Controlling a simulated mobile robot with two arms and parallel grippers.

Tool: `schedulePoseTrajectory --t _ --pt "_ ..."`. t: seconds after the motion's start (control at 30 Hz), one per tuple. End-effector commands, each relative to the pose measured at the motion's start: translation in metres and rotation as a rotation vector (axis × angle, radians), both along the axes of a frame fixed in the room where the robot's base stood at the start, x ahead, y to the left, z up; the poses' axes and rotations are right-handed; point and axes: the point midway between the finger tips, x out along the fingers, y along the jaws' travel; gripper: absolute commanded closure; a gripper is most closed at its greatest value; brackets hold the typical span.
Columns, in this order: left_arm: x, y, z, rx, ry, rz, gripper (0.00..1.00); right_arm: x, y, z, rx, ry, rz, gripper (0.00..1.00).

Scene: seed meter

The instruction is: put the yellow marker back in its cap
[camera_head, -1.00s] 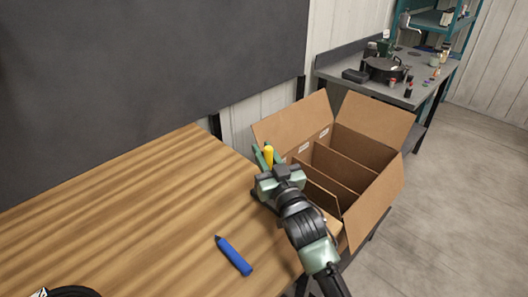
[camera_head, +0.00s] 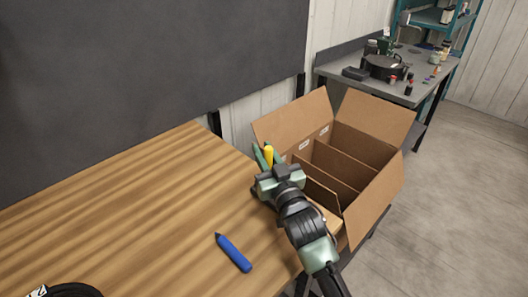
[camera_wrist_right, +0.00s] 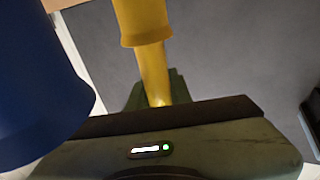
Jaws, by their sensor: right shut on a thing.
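My right gripper (camera_head: 268,163) is over the far right edge of the wooden table, beside the cardboard box. It is shut on a yellow marker (camera_head: 268,153), which stands roughly upright between the green fingers. In the right wrist view the yellow piece (camera_wrist_right: 145,22) has a wide upper part with a rim and a narrower part below, reaching the gripper. I cannot tell whether the wide part is its cap. A large blue cylinder (camera_wrist_right: 35,85) with a rim shows close up at the left of that view. My left gripper is out of view.
A blue marker (camera_head: 233,253) lies on the wooden table (camera_head: 120,215), its point toward the far left. An open cardboard box (camera_head: 377,205) with dividers stands to the right. A grey bench (camera_head: 405,95) with small items is behind. Most of the tabletop is clear.

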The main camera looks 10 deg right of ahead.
Motion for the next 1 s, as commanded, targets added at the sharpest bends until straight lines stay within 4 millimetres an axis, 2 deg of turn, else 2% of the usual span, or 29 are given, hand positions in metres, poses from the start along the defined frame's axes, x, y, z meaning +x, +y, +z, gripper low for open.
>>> schedulePoseTrajectory --t 1.0 --pt "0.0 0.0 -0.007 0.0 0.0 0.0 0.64 0.0 0.0 -0.013 0.0 0.0 0.0 1.0"
